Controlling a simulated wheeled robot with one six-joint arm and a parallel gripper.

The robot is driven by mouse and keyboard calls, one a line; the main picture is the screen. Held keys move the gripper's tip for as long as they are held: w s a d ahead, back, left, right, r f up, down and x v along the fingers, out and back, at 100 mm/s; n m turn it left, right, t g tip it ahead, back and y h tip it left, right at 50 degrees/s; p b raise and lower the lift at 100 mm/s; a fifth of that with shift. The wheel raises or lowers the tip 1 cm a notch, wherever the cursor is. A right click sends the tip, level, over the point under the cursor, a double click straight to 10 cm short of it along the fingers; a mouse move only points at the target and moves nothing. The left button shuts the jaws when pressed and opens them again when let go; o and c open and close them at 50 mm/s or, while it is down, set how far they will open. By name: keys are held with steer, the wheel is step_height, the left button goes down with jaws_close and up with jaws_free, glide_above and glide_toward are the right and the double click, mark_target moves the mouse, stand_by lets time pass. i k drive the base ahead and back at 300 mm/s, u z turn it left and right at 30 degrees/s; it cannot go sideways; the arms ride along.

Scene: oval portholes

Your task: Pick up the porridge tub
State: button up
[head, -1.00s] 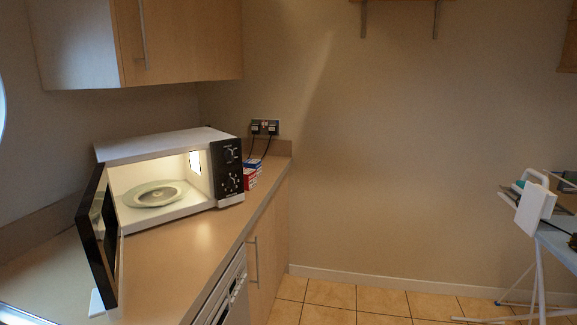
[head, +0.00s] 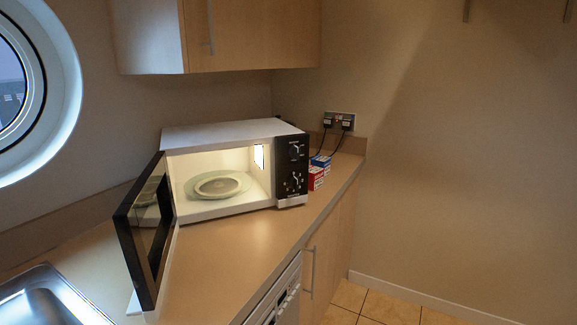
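A low, round, pale tub or dish (head: 218,187), which may be the porridge tub, sits on the turntable (head: 249,193) inside the lit microwave (head: 222,136). I cannot make out a label on it. The microwave stands on the worktop, and its dark-framed door (head: 148,232) is swung wide open to the left. My gripper is not in view.
Small red and blue boxes (head: 316,179) stand right of the microwave, near a wall socket (head: 338,121). A metal sink (head: 48,300) is at lower left. Bare worktop (head: 235,245) lies before the microwave. Wall cupboards (head: 250,35) hang above.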

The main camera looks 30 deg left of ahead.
mark_target(319, 160)
steer(key=u, duration=0.5)
steer(key=i, duration=0.45)
steer(key=u, duration=0.55)
steer(key=k, duration=0.4)
steer(key=z, duration=0.9)
steer(key=i, duration=1.75)
steer(key=u, duration=0.9)
steer(key=i, duration=0.5)
steer(key=u, duration=0.4)
